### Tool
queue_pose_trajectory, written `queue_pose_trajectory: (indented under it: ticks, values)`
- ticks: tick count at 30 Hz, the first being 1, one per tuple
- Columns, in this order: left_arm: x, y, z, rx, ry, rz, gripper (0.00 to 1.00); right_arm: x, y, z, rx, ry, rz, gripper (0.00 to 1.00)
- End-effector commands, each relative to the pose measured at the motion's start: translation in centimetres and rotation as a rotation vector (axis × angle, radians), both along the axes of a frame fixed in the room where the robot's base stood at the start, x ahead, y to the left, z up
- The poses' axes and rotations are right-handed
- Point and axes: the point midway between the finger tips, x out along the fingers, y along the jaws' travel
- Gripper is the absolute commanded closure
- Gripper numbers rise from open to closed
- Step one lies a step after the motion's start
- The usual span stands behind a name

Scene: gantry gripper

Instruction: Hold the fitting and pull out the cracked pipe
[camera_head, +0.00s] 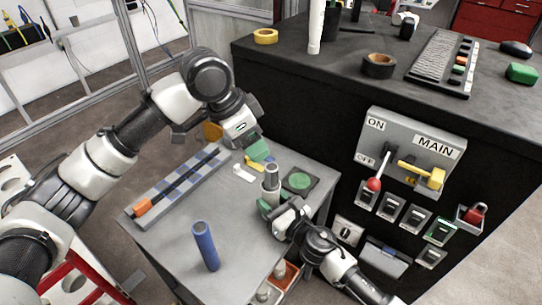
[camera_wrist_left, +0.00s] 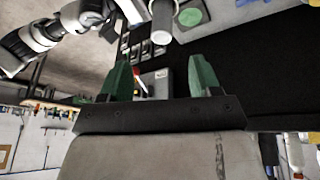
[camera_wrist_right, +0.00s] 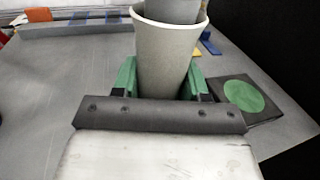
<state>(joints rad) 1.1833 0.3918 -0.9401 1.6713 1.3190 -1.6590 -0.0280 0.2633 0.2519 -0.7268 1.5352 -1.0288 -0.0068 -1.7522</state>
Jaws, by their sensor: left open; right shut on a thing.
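My right gripper (camera_head: 268,208) is shut on the grey cup-shaped fitting (camera_wrist_right: 164,58) and holds it upright at the grey table's right side. A darker grey pipe (camera_wrist_right: 172,10) stands inside the fitting's mouth; its upper end shows in the head view (camera_head: 271,172). No crack can be made out. My left gripper (camera_head: 257,152) is open and empty, just behind and above the pipe's top. In the left wrist view its green fingers (camera_wrist_left: 160,80) are apart, with the pipe end (camera_wrist_left: 162,20) beyond them, not between them. A blue pipe (camera_head: 204,246) stands upright near the table's front.
A dark pad with a green disc (camera_head: 300,181) lies right of the fitting. A grey rail with blue marks (camera_head: 178,186) runs along the table's left. Small white and yellow pieces lie behind. The black cabinet with the MAIN switch panel (camera_head: 412,150) borders the right.

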Motion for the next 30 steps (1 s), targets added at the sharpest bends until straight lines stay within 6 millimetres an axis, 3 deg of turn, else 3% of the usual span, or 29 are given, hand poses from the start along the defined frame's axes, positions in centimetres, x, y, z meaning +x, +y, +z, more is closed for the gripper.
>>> queue_pose_trajectory:
  ticks: [9,15,23,30]
  values:
    - [-0.9,-2.6,0.2,0.132,0.090,0.612,0.37,0.0,0.0,0.0,0.000,0.000,0.000,0.80]
    - [-1.3,-3.5,0.4,0.150,0.078,0.932,0.37,0.0,0.0,0.0,0.000,0.000,0.000,0.80]
    - [-1.4,-3.9,0.3,0.143,0.065,1.100,0.37,0.0,0.0,0.0,0.000,0.000,0.000,0.80]
    - [-0.5,-3.9,-2.8,0.146,0.066,1.107,0.37,0.0,0.0,0.0,0.000,0.000,0.000,0.80]
